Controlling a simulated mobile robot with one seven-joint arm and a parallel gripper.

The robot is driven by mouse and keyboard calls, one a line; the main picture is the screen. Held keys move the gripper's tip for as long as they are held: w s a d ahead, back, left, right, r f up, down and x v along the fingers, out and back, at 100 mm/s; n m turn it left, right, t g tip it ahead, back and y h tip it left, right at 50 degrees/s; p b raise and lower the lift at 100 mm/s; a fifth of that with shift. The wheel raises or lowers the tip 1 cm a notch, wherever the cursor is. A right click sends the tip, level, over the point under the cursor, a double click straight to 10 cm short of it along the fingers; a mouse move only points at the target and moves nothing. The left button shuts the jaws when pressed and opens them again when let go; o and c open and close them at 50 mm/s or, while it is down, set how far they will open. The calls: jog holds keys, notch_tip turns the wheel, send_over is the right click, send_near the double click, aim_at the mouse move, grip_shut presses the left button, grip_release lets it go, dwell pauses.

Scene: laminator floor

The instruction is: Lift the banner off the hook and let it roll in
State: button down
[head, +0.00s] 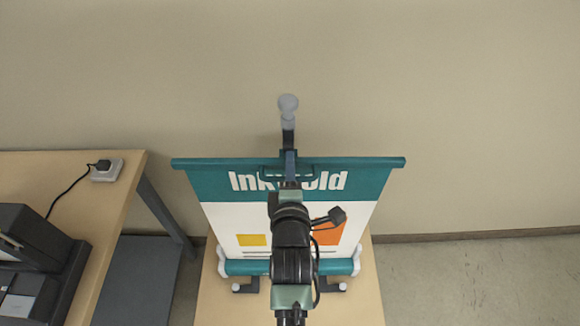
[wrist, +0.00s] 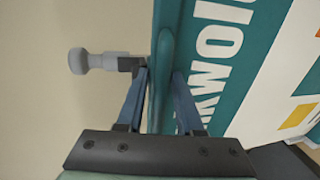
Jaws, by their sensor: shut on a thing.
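The banner (head: 222,190) is drawn out above its roller base (head: 240,267). It has a teal top band with white lettering, a white middle, and yellow and orange blocks. My gripper (head: 290,160) is at the middle of its top rail (head: 375,163). In the wrist view, my gripper's blue fingers (wrist: 160,80) straddle a teal bar (wrist: 163,45) at the banner's top edge and are shut on it. The grey hook post with a round knob (head: 288,103) stands just beyond the rail; it also shows in the wrist view (wrist: 90,60). Whether the rail still rests on it is hidden.
The roller base stands on a light wooden surface (head: 215,305). A wooden table (head: 75,170) at left carries a dark machine (head: 45,250) and a plug on a socket block (head: 107,170). Bare floor (head: 480,275) lies to the right, and a plain wall (head: 450,100) is behind.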

jog(key=shift+r, duration=0.2)
notch_tip(320, 180, up, 5)
jog(key=p, duration=0.2)
jog(key=shift+w+f+p, duration=0.15)
jog(key=shift+f+p, duration=0.05)
jog(key=shift+p, duration=0.2)
jog(key=c, duration=0.9)
grip_release()
jog(key=shift+r, duration=0.1)
